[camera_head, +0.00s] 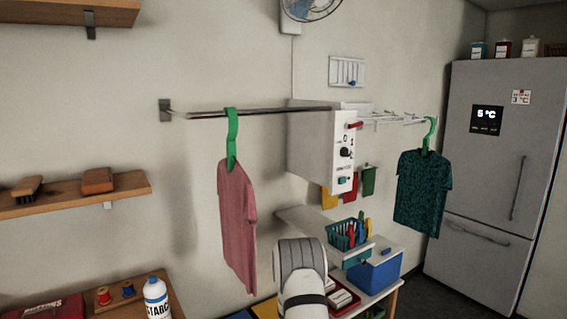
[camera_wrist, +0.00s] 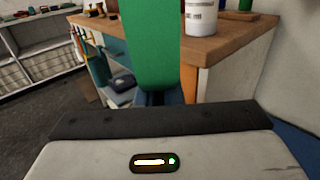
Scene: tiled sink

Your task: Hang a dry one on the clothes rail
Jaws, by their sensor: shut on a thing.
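A pink shirt (camera_head: 238,225) hangs upright from a green hanger (camera_head: 232,140) whose hook is at the metal clothes rail (camera_head: 265,112) on the wall. A dark teal patterned shirt (camera_head: 423,192) hangs from another green hanger (camera_head: 430,135) at the white rack (camera_head: 390,118) on the right. In the wrist view, my gripper (camera_wrist: 155,97) is shut on a flat green piece (camera_wrist: 150,45), which looks like part of a hanger. No cloth shows with it there, and I cannot tell whose hanger it is. In the head view, my arm hides the gripper.
A white wall box with a dial (camera_head: 325,150) stands right of the rail's middle. A shelf (camera_head: 75,193) is at the left, a starch bottle (camera_head: 157,298) at the lower left. A blue bin (camera_head: 375,275) and the fridge (camera_head: 500,170) are at the right.

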